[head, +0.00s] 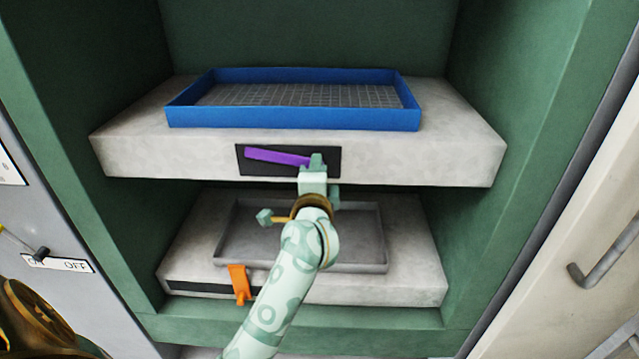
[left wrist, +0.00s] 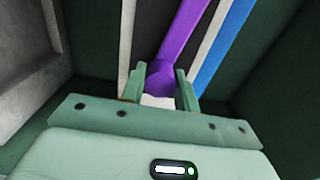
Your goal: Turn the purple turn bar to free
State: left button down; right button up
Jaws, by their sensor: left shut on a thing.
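The purple turn bar (head: 275,156) is on a black plate (head: 326,166) on the front face of the upper grey platen. In the head view it lies nearly level, its left end slightly higher. My left gripper (head: 316,163) is at the bar's right end and partly hides it. In the left wrist view the bar (left wrist: 184,38) runs up from its rounded end, which sits between the two fingers of my left gripper (left wrist: 168,88). The fingers are shut on that end. My right gripper is not in view.
A blue tray (head: 290,119) with a mesh floor sits on the upper platen (head: 462,150). Below, a grey tray (head: 372,250) lies on the lower platen, with an orange handle (head: 240,284) at its front. Green walls stand close on both sides.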

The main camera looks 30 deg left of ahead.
pick_arm(q)
jog(key=shift+f+n+b, duration=0.3)
jog(key=shift+n+b, duration=0.45)
jog(key=shift+n, duration=0.05)
jog(key=shift+r+n+b, duration=0.15)
jog(key=shift+n+b, duration=0.15)
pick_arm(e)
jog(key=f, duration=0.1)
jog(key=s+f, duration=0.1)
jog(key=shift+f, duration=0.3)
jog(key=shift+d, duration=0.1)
pick_arm(q)
jog(key=c, duration=1.1)
grip_release()
jog(key=shift+r, duration=0.1)
jog(key=shift+o, duration=0.2)
